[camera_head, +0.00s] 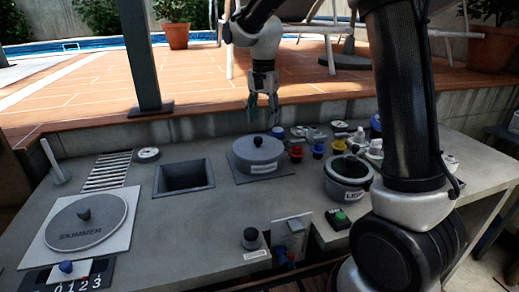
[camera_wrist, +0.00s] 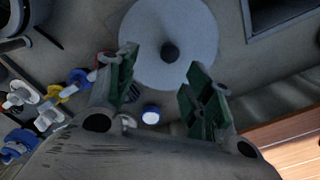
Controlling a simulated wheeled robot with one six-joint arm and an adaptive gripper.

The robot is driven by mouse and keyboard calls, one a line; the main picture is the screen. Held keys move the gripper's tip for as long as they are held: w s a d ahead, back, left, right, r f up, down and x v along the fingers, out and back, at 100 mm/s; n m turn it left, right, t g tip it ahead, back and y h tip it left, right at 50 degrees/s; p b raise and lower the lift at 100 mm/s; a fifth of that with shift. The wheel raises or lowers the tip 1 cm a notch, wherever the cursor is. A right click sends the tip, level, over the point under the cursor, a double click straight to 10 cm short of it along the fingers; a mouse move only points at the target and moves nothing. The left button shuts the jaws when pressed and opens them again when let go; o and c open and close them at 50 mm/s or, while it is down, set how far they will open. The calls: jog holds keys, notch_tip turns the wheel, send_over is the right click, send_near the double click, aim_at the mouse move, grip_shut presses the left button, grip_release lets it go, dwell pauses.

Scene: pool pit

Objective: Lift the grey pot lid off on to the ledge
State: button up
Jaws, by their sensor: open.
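The grey pot lid (camera_head: 258,147) sits on a round grey pot (camera_head: 262,167) with a label on its front, in the middle of the counter. A dark round knob stands at the lid's centre. In the wrist view the lid (camera_wrist: 150,30) is a pale disc with its knob near the middle. My gripper (camera_head: 263,108) is open and empty, pointing down above the lid and apart from it. In the wrist view my gripper's two green-padded fingers (camera_wrist: 160,62) are spread on either side below the knob. A raised terracotta-tiled ledge (camera_head: 200,95) runs behind the counter.
A square dark opening (camera_head: 183,177) lies left of the pot. A round SKIMMER lid (camera_head: 85,222) is at far left. A dark post (camera_head: 141,60) stands on the ledge.

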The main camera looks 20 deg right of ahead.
aim_at(258, 138)
jog(key=shift+w+a+f, duration=0.3)
jog(key=shift+a+f, duration=0.1)
jog(key=shift+f, duration=0.15)
jog(key=shift+w+a+f, duration=0.25)
jog(key=shift+a+f, duration=0.1)
jog(key=shift+f, duration=0.15)
jog(key=f, duration=0.6)
jog(key=shift+s+f, duration=0.2)
jog(key=shift+s, duration=0.05)
jog(key=shift+c, duration=0.3)
grip_shut()
notch_tip(258, 138, up, 10)
jog(key=shift+r, duration=0.1)
